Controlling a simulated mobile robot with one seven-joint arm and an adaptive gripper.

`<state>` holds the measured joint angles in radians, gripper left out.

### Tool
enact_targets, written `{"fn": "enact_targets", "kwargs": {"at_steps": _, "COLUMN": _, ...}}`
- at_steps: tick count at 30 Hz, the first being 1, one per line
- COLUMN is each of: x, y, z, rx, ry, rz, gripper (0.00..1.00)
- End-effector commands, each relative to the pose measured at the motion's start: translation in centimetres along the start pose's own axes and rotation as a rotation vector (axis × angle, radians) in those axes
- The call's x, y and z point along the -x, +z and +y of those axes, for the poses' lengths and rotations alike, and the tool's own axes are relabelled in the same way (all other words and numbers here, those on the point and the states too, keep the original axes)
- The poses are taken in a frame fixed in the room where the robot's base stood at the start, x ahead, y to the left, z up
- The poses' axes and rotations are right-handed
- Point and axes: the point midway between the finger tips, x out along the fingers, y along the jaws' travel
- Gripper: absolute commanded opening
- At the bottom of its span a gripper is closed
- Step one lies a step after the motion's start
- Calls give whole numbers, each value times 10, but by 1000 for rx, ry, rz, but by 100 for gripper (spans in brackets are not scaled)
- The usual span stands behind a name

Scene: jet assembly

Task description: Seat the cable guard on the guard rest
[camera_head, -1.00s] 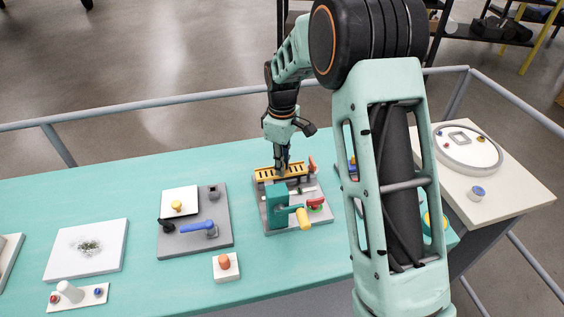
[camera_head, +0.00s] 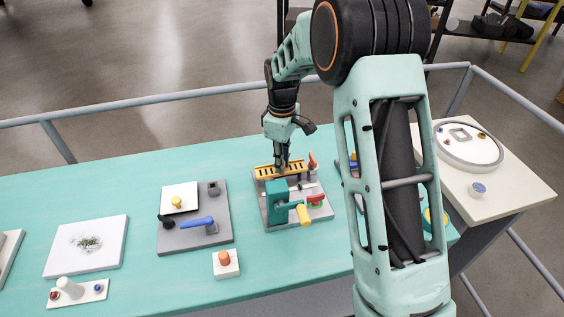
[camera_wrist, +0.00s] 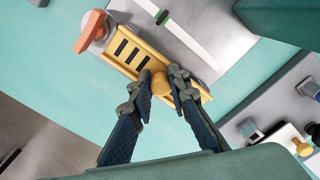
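The cable guard, as I take it, is a yellow slotted bar (camera_head: 266,173) with a round yellow knob (camera_wrist: 161,84). It lies along the back edge of a grey fixture plate (camera_head: 318,211). The wrist view shows its dark slots (camera_wrist: 128,52). My gripper (camera_head: 282,165) points down at the bar. In the wrist view its two fingers (camera_wrist: 161,80) stand on either side of the knob, which fills nearly all the gap between them, so they look shut on it. I cannot make out the guard rest under the bar, nor how fully the bar sits.
An orange lever (camera_wrist: 92,32) stands close to one end of the bar. A green block (camera_head: 277,205) with a yellow handle (camera_head: 303,214) and a red-topped part (camera_head: 316,199) stand in front. A board with a blue handle (camera_head: 197,223) lies left. My arm hides the right side.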

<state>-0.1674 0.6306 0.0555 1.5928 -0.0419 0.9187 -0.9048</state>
Motion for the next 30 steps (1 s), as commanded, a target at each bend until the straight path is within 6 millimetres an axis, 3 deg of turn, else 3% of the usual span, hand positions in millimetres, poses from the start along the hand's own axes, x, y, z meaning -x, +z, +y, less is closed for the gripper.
{"fn": "enact_targets", "kwargs": {"at_steps": 6, "x": 0, "y": 0, "z": 0, "rx": 0, "ry": 0, "rz": 0, "gripper": 36}}
{"fn": "enact_targets", "kwargs": {"at_steps": 17, "x": 7, "y": 0, "z": 1, "rx": 0, "ry": 2, "rz": 1, "gripper": 36}}
{"fn": "enact_targets", "kwargs": {"at_steps": 30, "x": 93, "y": 0, "z": 1, "rx": 0, "ry": 3, "rz": 2, "gripper": 36}}
